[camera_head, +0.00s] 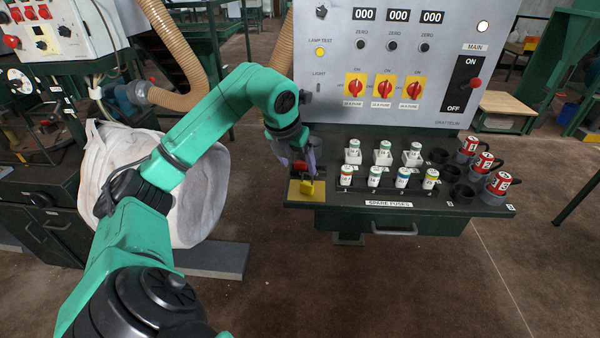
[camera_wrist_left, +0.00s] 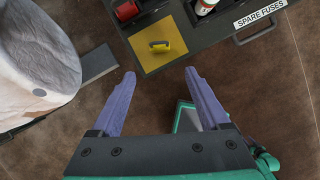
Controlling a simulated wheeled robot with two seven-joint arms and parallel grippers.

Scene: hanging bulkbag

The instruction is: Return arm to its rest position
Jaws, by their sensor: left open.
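My left arm reaches in from the left in the head view, and its gripper (camera_head: 300,160) is over the left end of the dark fuse shelf. In the left wrist view my left gripper (camera_wrist_left: 158,95) has its two purple fingers spread wide with nothing between them. A yellow padlock (camera_head: 307,188) lies at the shelf's left end on a yellow square plate. It also shows in the left wrist view (camera_wrist_left: 159,45), beyond the fingertips and apart from them. My right gripper is in neither view.
The grey control panel (camera_head: 450,50) stands behind the shelf (camera_head: 420,206), which holds several fuses and red-topped plugs (camera_head: 484,162). A white bulk bag (camera_head: 205,200) hangs at the left, close to my left arm. Open brown floor (camera_head: 380,290) lies in front.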

